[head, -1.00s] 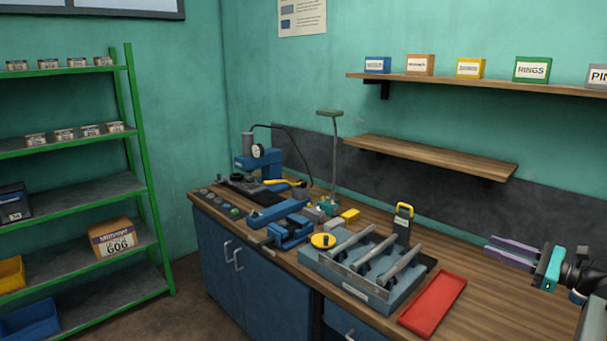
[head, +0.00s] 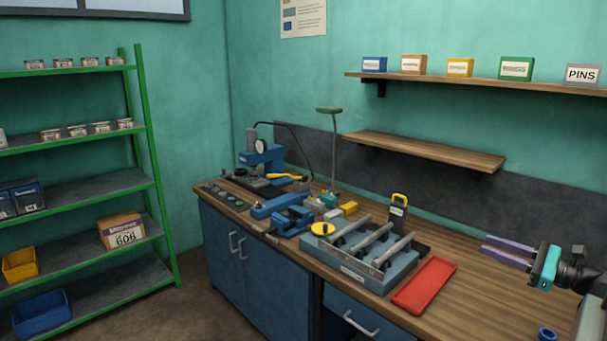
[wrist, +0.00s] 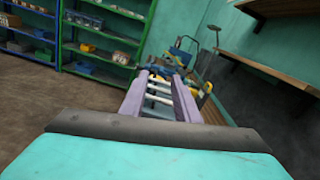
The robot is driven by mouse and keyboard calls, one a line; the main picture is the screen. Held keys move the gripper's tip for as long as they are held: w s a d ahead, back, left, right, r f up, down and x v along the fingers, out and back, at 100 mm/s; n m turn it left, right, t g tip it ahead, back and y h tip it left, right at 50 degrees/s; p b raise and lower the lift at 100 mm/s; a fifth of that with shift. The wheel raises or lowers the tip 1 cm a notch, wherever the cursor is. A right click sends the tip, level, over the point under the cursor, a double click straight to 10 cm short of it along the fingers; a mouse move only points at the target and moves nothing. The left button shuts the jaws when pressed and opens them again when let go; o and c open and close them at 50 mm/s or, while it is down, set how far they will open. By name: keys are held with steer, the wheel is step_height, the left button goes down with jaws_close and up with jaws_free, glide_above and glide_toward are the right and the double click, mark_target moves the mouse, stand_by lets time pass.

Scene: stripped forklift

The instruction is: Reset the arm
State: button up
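My gripper (head: 489,245) is at the right of the head view, above the right part of the wooden bench top (head: 462,285). Its two purple fingers point left and stand apart, with nothing between them. The wrist view also shows the open fingers (wrist: 160,80), with bench items seen beyond the gap. My arm is only partly in view at the right edge.
A grey tray with several metal rods (head: 350,270) and a red tray (head: 425,284) lie left of my gripper. A blue vise (head: 290,221) and press (head: 262,155) stand farther back.

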steer(key=w+a+f+g+y+b, duration=0.1)
steer(key=w+a+f+g+b, duration=0.1)
steer(key=a+f, duration=0.9)
steer(key=w+a+f+g+y+b, duration=0.1)
steer(key=w+a+f+g+b, duration=0.15)
steer(key=a+f, duration=0.8)
steer(key=s+a+f+n+g+h+b, duration=0.1)
steer(key=s+a+f+n+g, duration=0.3)
steer(key=a+f, duration=0.65)
steer(key=s+a+f+m+g+b, duration=0.15)
steer(key=s+a+f, duration=0.5)
steer(key=f, duration=0.65)
steer(key=s+a+f+n+g+h+b, duration=0.1)
steer(key=s+a+f+n+g+h, duration=0.25)
steer(key=s+f, duration=0.75)
steer(key=s+a+f+n+g+h+b, duration=0.1)
steer(key=s+a+f+n+g+h, duration=0.3)
steer(key=s+f, duration=0.7)
steer(key=s+d+f+n+g+h, duration=0.25)
steer(key=s+d+f+n, duration=0.2)
steer(key=s+n, duration=0.4)
steer(key=s+d+f+n+t+h, duration=0.1)
steer(key=s+d+n+h, duration=0.1)
steer(key=d+n, duration=0.4)
steer(key=shift+d+f+h+b, duration=0.3)
steer(key=shift+d+h, duration=0.15)
steer(key=shift+h, duration=0.45)
